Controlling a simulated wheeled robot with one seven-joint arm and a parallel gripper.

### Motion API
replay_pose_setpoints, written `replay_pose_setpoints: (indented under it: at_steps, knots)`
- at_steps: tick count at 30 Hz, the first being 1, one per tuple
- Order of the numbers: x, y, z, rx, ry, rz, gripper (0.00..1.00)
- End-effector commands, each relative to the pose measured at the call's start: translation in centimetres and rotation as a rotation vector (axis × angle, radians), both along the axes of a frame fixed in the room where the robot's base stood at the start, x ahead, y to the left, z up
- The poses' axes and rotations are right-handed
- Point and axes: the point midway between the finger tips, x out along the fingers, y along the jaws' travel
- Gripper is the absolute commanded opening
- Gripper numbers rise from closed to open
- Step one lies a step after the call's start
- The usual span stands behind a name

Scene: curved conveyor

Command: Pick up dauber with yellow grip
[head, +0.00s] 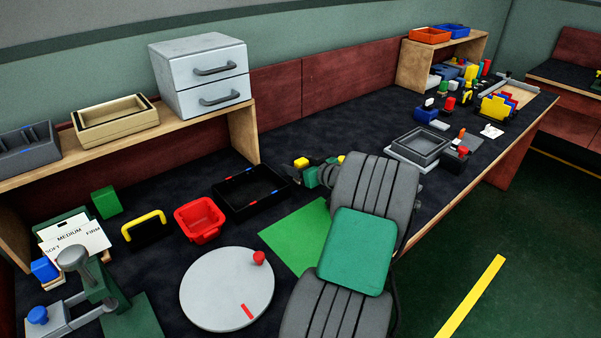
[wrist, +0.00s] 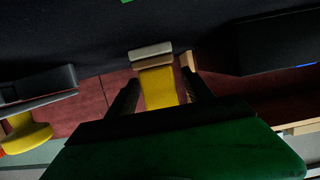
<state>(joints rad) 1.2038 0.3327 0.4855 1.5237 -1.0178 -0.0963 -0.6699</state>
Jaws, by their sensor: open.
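In the wrist view a dauber with a yellow grip (wrist: 158,90) and a pale pad end stands between the two dark fingers of my gripper (wrist: 160,84). The fingers are apart, one on each side of the grip; I cannot tell whether either touches it. In the head view a small yellow block (head: 302,162), seemingly the same grip, shows at my gripper (head: 298,174), which is partly hidden by my wrist. Another yellow thing (wrist: 28,132) with a grey part lies left in the wrist view.
A black tray (head: 228,201) lies just left of my gripper; it also shows in the wrist view (wrist: 275,42). A green mat (head: 290,236), red bin (head: 199,220) and grey turntable (head: 226,290) are nearer. A wooden shelf (head: 243,130) stands behind. Grey trays (head: 418,148) are at right.

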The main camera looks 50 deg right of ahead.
Motion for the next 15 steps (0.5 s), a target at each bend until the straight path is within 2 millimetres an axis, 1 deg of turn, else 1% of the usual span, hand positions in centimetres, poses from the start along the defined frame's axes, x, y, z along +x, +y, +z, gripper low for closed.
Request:
replay_pose_setpoints:
  at_steps: [1, 3, 8, 15]
  knots:
    - [0.61, -0.01, -0.16, 0.000, -0.001, 0.002, 0.60]
    - [0.98, -0.02, -0.22, 0.000, -0.001, 0.002, 0.60]
    - [1.02, 0.03, -0.21, 0.000, -0.001, 0.002, 0.60]
    - [1.01, 0.07, -0.22, 0.000, 0.000, 0.003, 0.41]
